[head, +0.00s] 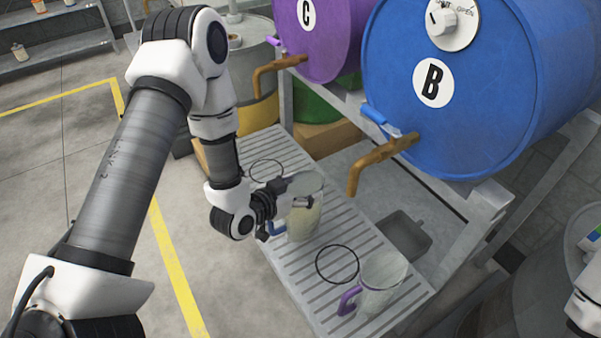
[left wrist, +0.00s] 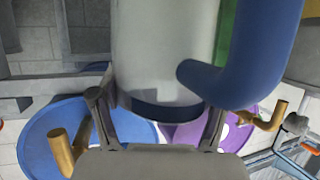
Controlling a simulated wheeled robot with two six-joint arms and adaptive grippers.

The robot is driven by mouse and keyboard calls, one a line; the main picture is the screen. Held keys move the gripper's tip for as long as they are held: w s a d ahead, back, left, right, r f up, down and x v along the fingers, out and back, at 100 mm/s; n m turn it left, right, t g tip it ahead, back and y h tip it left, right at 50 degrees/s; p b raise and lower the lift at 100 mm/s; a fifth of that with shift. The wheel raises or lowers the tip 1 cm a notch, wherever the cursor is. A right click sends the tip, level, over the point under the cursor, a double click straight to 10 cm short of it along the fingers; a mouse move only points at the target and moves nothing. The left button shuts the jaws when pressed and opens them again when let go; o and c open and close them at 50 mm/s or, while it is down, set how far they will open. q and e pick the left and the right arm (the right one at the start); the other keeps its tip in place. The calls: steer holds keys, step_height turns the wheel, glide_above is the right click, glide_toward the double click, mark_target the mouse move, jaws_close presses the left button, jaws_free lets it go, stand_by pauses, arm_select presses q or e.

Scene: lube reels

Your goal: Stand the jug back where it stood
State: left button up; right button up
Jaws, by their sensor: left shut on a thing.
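A clear jug (head: 304,219) with a blue handle is upright in my left gripper (head: 300,200), over the slatted grate (head: 283,151). I cannot tell whether its base touches the slats. In the left wrist view the jug (left wrist: 160,50) fills the upper middle, with its blue handle (left wrist: 262,65) on the right. The left gripper's fingers (left wrist: 157,122) are on either side of it. One black ring mark (head: 337,264) lies nearer the camera than the jug; another ring (head: 266,170) lies beyond it. Both look empty. My right gripper is not in view.
A second jug with a purple handle (head: 381,284) stands at the grate's near end. Blue drum B (head: 470,80) and purple drum C (head: 325,40) lie above, with brass taps (head: 375,160) sticking out over the grate. A grey tray (head: 405,237) sits behind.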

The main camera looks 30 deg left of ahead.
arm_select(q)
steer(key=w+a+f, duration=0.2)
steer(key=w, duration=0.3)
steer(key=w+a+f+b, duration=0.1)
steer(key=w+a+f, duration=0.1)
steer(key=w, duration=0.3)
steer(key=shift+a+f, duration=0.25)
steer(key=shift+a, duration=0.55)
steer(key=shift+f, duration=0.1)
steer(key=o, duration=1.8)
steer(key=shift+f, duration=0.1)
